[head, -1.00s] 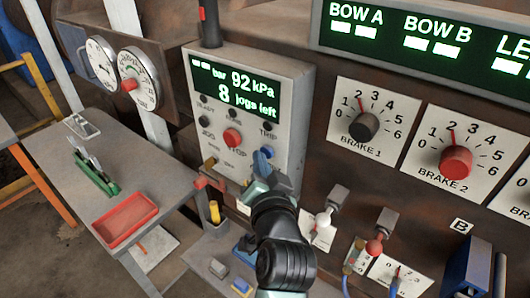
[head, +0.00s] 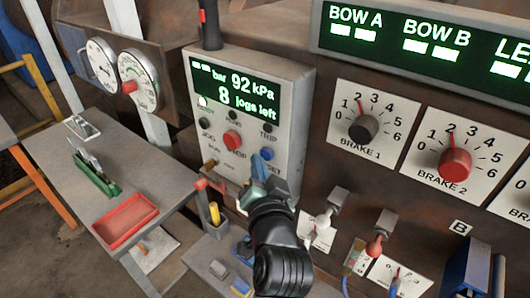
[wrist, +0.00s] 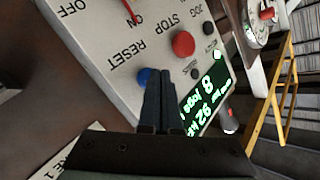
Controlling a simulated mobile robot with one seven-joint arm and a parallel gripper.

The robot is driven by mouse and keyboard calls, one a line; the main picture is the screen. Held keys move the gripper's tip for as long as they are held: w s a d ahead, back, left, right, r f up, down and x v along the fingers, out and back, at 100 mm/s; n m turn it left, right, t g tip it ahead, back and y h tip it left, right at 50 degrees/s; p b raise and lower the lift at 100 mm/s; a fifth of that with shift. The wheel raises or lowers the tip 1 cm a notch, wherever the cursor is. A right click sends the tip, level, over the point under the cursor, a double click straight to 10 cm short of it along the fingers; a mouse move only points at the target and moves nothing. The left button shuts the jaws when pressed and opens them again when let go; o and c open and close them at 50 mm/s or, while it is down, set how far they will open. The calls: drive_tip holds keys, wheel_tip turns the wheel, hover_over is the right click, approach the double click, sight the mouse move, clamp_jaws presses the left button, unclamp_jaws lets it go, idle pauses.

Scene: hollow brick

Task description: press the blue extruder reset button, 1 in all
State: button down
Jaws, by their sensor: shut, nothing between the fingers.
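The blue reset button (head: 267,153) is on the lower right of the grey control box (head: 299,95), above the RESET label. It also shows in the wrist view (wrist: 144,74), just left of my fingertips. My gripper (head: 258,168) is shut and empty, with its fingertips just below the button in the head view. In the wrist view my gripper (wrist: 160,76) points at the panel beside the button. A small gap seems to lie between them, though the depth is hard to judge. The box display (head: 235,90) reads 92 kPa and 8 jogs left. The READY lamp (head: 203,102) is lit white.
The red STOP button (head: 232,140) and several dark buttons sit near the blue one. Red and white handled levers (head: 375,245) stick out at lower right. Brake knobs (head: 363,128) are to the right. A bench with a red tray (head: 127,220) stands at left.

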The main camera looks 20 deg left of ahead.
drive_tip(key=shift+s+a, duration=0.1)
drive_tip(key=shift+s, duration=0.15)
drive_tip(key=s, duration=0.1)
drive_tip(key=s+a+p, duration=0.1)
drive_tip(key=s, duration=0.1)
drive_tip(key=s+p, duration=0.1)
drive_tip(key=shift+s+a, duration=0.35)
drive_tip(key=shift+a, duration=0.05)
idle(0.7)
drive_tip(key=w+d+r+n+t+h+b, duration=0.1)
drive_tip(key=d+r+t, duration=0.2)
drive_tip(key=r, duration=0.6)
drive_tip(key=d+r+t+h+b, duration=0.1)
drive_tip(key=d+r+t+b, duration=0.2)
drive_tip(key=r, duration=0.6)
drive_tip(key=s+d+r+t+h, duration=0.2)
drive_tip(key=s+d+r, duration=0.3)
drive_tip(key=r, duration=0.4)
drive_tip(key=s+d+r+n+t+h+b, duration=0.1)
drive_tip(key=s+d+r+t+h, duration=0.2)
drive_tip(key=r, duration=0.7)
drive_tip(key=s+d+t, duration=0.1)
drive_tip(key=s+d, duration=0.1)
drive_tip(key=s, duration=0.1)
drive_tip(key=shift+r+t, duration=0.3)
